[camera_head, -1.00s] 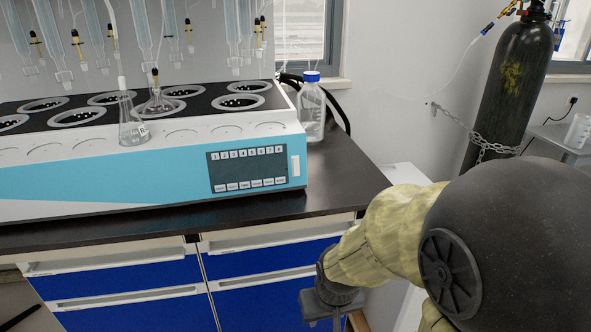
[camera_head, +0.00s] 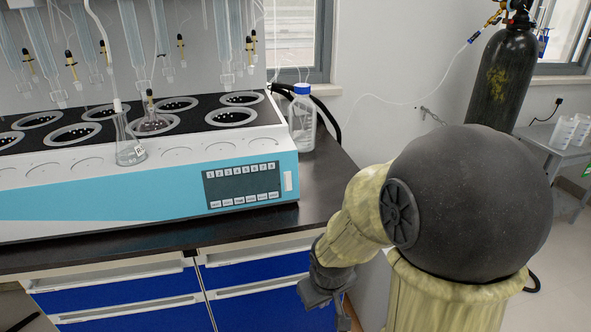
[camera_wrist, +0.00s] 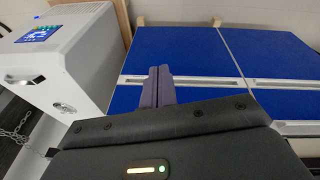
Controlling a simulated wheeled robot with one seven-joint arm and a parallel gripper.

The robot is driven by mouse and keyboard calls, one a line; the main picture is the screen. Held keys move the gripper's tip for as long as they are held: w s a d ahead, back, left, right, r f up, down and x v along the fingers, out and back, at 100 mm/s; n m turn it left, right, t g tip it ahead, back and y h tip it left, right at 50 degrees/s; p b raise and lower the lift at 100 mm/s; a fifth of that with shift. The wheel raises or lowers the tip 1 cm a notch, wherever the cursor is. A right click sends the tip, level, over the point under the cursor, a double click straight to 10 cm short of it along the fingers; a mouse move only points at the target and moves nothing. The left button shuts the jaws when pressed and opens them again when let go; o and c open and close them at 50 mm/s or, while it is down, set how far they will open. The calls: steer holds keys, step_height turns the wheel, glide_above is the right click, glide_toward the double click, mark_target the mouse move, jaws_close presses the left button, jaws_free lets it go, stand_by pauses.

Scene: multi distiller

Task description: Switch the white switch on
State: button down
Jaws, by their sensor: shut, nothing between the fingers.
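The white switch (camera_head: 289,181) is a small upright rectangle at the right end of the front of the blue-and-white multi distiller (camera_head: 120,195), just right of its dark button panel (camera_head: 242,186). Whether it is on or off is too small to tell. My gripper (camera_wrist: 159,72) is shut and empty in the wrist view, its two dark fingers together in front of the blue cabinet fronts. In the head view, my gripper is low, below the bench edge and to the right of the switch, well apart from it; its fingertips are hard to make out there.
The distiller stands on a black bench (camera_head: 325,190) above blue drawers (camera_head: 260,295). A blue-capped bottle (camera_head: 303,122) stands beside it, and a flask (camera_head: 128,143) is on its front. A dark gas cylinder (camera_head: 500,80) is behind my arm. A pale cabinet (camera_wrist: 65,60) shows in the wrist view.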

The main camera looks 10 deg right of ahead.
mark_target(289, 182)
steer(key=w+d+r+n+y+p, duration=0.1)
steer(key=w+r+n+p, duration=0.3)
steer(key=r+p, duration=0.4)
steer(key=w+r+n+t+y+p, duration=0.1)
steer(key=w+r+n+y+p, duration=0.1)
steer(key=w+r+n+p, duration=0.3)
steer(key=w+d+r+n+t+y+p, duration=0.1)
steer(key=w+r+n+p, duration=0.4)
steer(key=r+p, duration=0.7)
steer(key=n+p, duration=0.1)
steer(key=p, duration=1.1)
steer(key=shift+d+r+y, duration=0.2)
steer(key=shift+d+y, duration=0.15)
steer(key=shift+y, duration=0.05)
steer(key=shift+f, duration=0.1)
steer(key=b+x, duration=0.1)
steer(key=x, duration=0.2)
steer(key=w+b+x, duration=0.1)
steer(key=x, duration=0.3)
steer(key=w+b+x, duration=0.1)
steer(key=x, duration=0.3)
steer(key=shift+d+r, duration=0.1)
steer(key=shift+r, duration=0.15)
steer(key=shift+w+f, duration=0.35)
steer(key=shift+w, duration=0.4)
